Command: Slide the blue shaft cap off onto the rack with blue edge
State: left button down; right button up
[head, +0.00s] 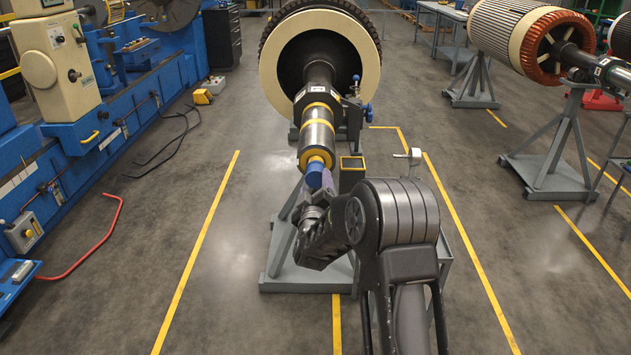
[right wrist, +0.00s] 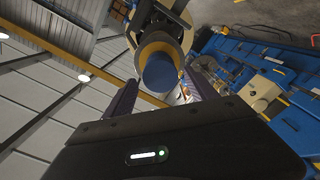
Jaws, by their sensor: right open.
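The blue shaft cap (head: 314,176) sits on the near end of the rotor shaft (head: 317,135), just in front of a yellow ring. My right gripper (head: 318,186) is at the cap, with its arm reaching in from the lower right. In the right wrist view the cap (right wrist: 160,73) shows between the two purple-grey fingers of the open gripper (right wrist: 160,95), with a yellow ring behind it. I cannot tell whether the fingers touch the cap. I cannot make out a rack with a blue edge for sure. My left gripper is not in view.
A small yellow-edged tray (head: 352,163) is right of the shaft. The grey rotor stand (head: 300,278) is below, and a grey cart (head: 446,262) is partly hidden by my right arm. A blue lathe (head: 60,160) fills the left.

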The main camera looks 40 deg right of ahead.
aim_at(315, 179)
jog(key=shift+b+x, duration=0.4)
jog(key=shift+x, duration=1.4)
jog(key=c, duration=1)
jog(key=shift+c, duration=0.2)
jog(key=shift+r, duration=0.15)
jog(key=shift+s, duration=0.1)
jog(key=v, duration=0.8)
jog(key=shift+r, duration=0.1)
